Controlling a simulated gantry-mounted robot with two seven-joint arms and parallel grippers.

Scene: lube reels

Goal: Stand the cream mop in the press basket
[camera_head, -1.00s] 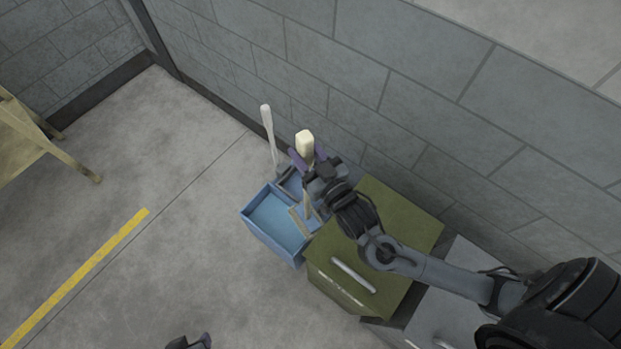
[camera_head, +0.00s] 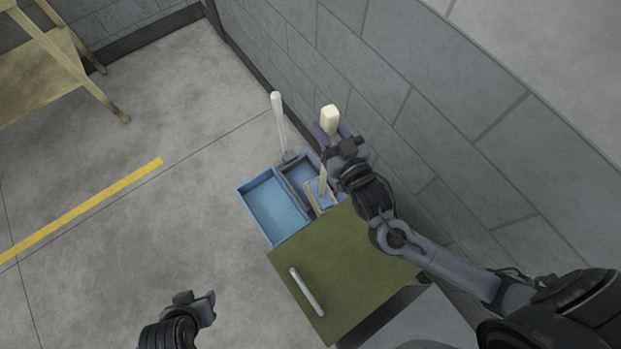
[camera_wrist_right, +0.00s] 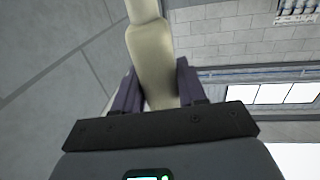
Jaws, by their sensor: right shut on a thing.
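My right gripper (camera_head: 328,137) is shut on the cream mop (camera_head: 329,117) near the top of its handle. The cream grip rises above the purple fingers, and the shaft runs down below them. In the right wrist view the cream handle (camera_wrist_right: 152,60) stands between the two fingers. The lower shaft meets a beige-rimmed part (camera_head: 311,198) over the blue bucket's (camera_head: 273,206) right end, where the press basket (camera_head: 297,172) shows. I cannot tell whether the mop's foot is inside the basket or above it. My left gripper (camera_head: 195,301) is at the lower left, away from the bucket; its jaw opening is unclear.
A pale lever (camera_head: 279,121) stands up at the bucket's back. An olive cabinet (camera_head: 345,265) with a pale handle adjoins the bucket at lower right. The grey block wall (camera_head: 420,120) is close behind. Open floor (camera_head: 170,225) lies to the left, and a wooden table (camera_head: 60,75) stands farther off.

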